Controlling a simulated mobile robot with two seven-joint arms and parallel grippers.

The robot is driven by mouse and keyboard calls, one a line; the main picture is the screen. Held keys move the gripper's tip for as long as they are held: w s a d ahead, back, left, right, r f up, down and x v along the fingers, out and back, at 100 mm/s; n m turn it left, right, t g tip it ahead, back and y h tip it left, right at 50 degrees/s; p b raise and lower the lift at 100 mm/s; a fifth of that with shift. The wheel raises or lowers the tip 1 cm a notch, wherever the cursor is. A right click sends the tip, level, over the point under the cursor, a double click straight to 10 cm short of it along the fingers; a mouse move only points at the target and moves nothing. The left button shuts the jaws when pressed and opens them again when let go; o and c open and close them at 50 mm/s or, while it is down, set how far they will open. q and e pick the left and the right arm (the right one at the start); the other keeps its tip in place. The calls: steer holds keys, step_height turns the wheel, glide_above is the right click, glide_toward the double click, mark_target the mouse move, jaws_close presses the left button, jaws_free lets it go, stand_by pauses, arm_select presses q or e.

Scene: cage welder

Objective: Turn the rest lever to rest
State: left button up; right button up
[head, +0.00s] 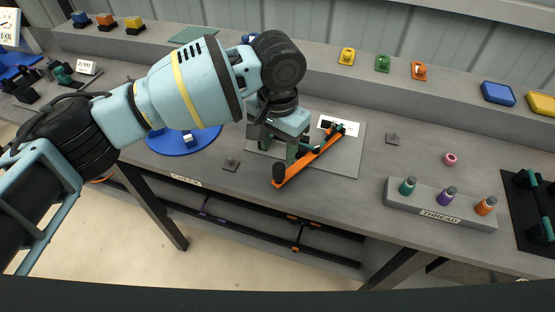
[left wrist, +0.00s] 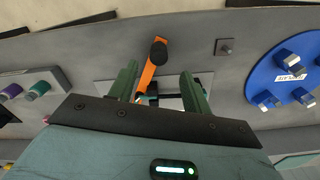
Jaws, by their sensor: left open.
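The rest lever is an orange bar (head: 312,161) with a dark round knob (head: 279,172) at its near-left end. It runs up and right across a light grey plate (head: 343,165) on the bench. In the left wrist view the lever (left wrist: 147,77) shows between my two green fingers, with the knob (left wrist: 158,50) beyond the fingertips. My left gripper (head: 298,152) points down at the lever and is open, fingers apart on either side in the wrist picture. I cannot tell whether a finger touches the bar. The gripper partly hides the lever's mount. My right gripper is not in view.
A white card (head: 347,125) lies behind the lever. A blue round tray (head: 205,142) is left of it. A small grey peg base (head: 231,164) stands nearby.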

mark_target(278, 167)
arm_select(q)
steer(key=shift+s+f, duration=0.25)
steer(key=shift+f, duration=0.25)
step_height(278, 167, down, 6)
steer(key=shift+w+r, duration=0.1)
steer(key=shift+f+b, duration=0.3)
steer(key=shift+f, duration=0.3)
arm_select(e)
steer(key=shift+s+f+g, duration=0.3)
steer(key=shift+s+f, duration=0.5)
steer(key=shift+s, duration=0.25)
arm_select(q)
jaws_close()
